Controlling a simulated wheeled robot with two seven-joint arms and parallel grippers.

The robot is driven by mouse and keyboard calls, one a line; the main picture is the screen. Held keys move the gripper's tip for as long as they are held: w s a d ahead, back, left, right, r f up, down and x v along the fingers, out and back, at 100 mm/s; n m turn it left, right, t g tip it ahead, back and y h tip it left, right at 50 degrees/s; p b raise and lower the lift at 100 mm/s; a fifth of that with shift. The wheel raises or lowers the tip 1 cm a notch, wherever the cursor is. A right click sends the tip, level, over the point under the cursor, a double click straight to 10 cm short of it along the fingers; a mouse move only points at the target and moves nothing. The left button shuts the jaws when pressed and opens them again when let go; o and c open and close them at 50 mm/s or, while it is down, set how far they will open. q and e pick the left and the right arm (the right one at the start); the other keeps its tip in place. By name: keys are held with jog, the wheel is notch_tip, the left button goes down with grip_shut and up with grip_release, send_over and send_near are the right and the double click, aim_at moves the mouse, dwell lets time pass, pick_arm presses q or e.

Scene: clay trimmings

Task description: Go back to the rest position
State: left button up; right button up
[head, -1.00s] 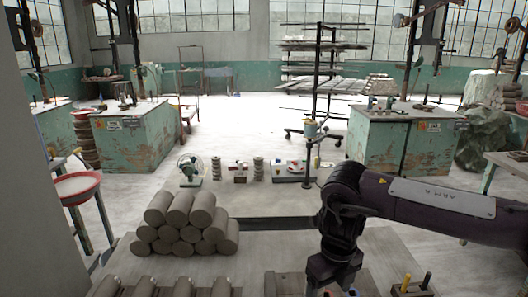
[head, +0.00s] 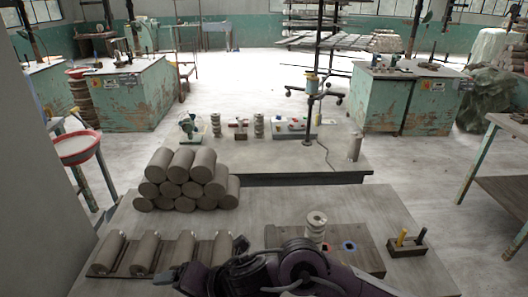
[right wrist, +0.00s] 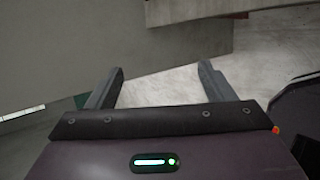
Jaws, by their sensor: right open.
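My right gripper (right wrist: 160,68) is open in the right wrist view, its two grey fingers apart with nothing between them. In the head view my purple right arm (head: 310,268) lies low along the bottom edge, with its gripper end toward the left, in front of the row of clay rolls. Pale floor and grey surfaces show beyond the fingers in the right wrist view. My left gripper is in neither view.
Clay cylinders (head: 185,180) are stacked on the grey table (head: 290,212). Several clay rolls (head: 145,252) lie in a row at the front. A brown block (head: 352,262), white spools (head: 316,226) and a tool holder (head: 405,246) stand at the right.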

jog(key=w+d+r+m+t+h, duration=0.1)
jog(key=w+d+m+t+h, duration=0.15)
jog(key=d+m, duration=0.5)
jog(key=w+d+r+m+t+h, duration=0.1)
jog(key=w+d+m+t, duration=0.2)
jog(key=m, duration=0.7)
jog(key=s+d+f+m+g+h, duration=0.2)
jog(key=s+d+f+m, duration=0.25)
jog(key=d, duration=0.35)
jog(key=s+d+f+m+g+h, duration=0.1)
jog(key=s+d+f+m+h, duration=0.15)
jog(key=s+d+m, duration=0.4)
jog(key=s+d+f+m+g+h, duration=0.25)
jog(key=d+f+m, duration=0.2)
jog(key=d, duration=0.55)
notch_tip(320, 180, down, 30)
jog(key=s+g, duration=0.1)
jog(key=s, duration=0.2)
jog(key=s+d+f, duration=0.2)
jog(key=s+f, duration=0.7)
jog(key=s+d+f+g, duration=0.1)
jog(key=s+d+f, duration=0.1)
jog(key=s+f, duration=0.7)
jog(key=shift+s+f+n, duration=0.25)
jog(key=shift+s+n, duration=0.15)
jog(key=shift+s, duration=0.25)
